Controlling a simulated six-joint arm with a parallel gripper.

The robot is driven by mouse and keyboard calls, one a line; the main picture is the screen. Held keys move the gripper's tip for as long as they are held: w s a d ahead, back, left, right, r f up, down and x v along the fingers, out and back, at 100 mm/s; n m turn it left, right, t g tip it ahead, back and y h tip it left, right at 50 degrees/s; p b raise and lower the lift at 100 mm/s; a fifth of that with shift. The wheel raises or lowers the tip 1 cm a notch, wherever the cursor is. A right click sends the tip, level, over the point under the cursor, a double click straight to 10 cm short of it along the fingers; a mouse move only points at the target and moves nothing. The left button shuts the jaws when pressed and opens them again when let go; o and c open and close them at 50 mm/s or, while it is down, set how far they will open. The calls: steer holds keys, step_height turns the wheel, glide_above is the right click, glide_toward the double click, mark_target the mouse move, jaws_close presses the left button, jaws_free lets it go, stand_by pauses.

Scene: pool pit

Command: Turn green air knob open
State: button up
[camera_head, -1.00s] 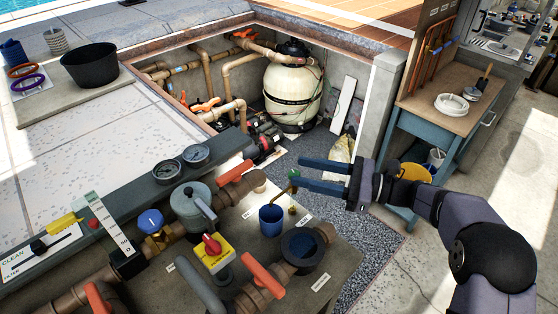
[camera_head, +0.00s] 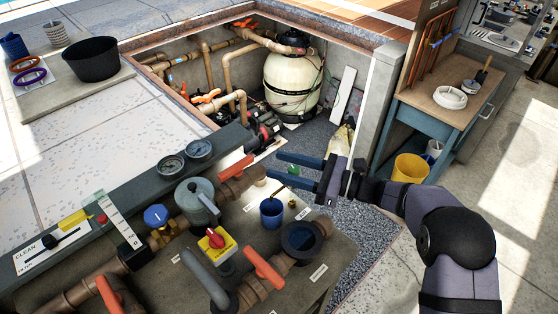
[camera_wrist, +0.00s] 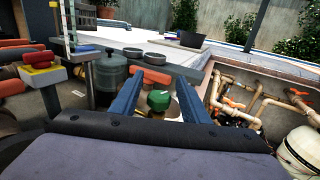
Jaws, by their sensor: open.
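The green air knob (camera_wrist: 158,100) shows in the wrist view between the two blue fingers of my gripper (camera_wrist: 158,78). In the head view the green knob (camera_head: 293,169) is a small patch between the fingers of my gripper (camera_head: 270,176), above the bench near the blue cup. The gripper is open, with one finger on each side of the knob and a gap visible in the wrist view. I cannot tell whether a finger touches it. The stem below the knob is mostly hidden.
A blue cup (camera_head: 271,212) stands just below the fingers. Orange valve handles (camera_head: 264,267), a red knob on a yellow plate (camera_head: 215,240) and a grey lidded fitting (camera_head: 195,203) crowd the bench. A cream tank (camera_head: 292,85) stands in the pit behind.

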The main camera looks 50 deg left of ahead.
steer(key=shift+s+a, duration=0.35)
steer(key=shift+a, duration=0.3)
steer(key=shift+c, duration=0.7)
steer(key=c, duration=0.9)
steer(key=shift+f, duration=0.1)
steer(key=shift+g, duration=0.3)
steer(key=shift+s+d+n+g+h+b, duration=0.15)
steer(key=shift+s+n+g+h+b, duration=0.05)
steer(key=shift+n+g+h+b, duration=0.6)
steer(key=shift+s+d+n+g+h+b, duration=0.1)
steer(key=shift+s+n+g+h+b, duration=0.05)
steer(key=shift+n+g+h+b, duration=0.65)
steer(key=shift+s+d+n+g+h+b, duration=0.2)
steer(key=shift+n+g+h+b, duration=0.4)
steer(key=shift+g+b, duration=0.35)
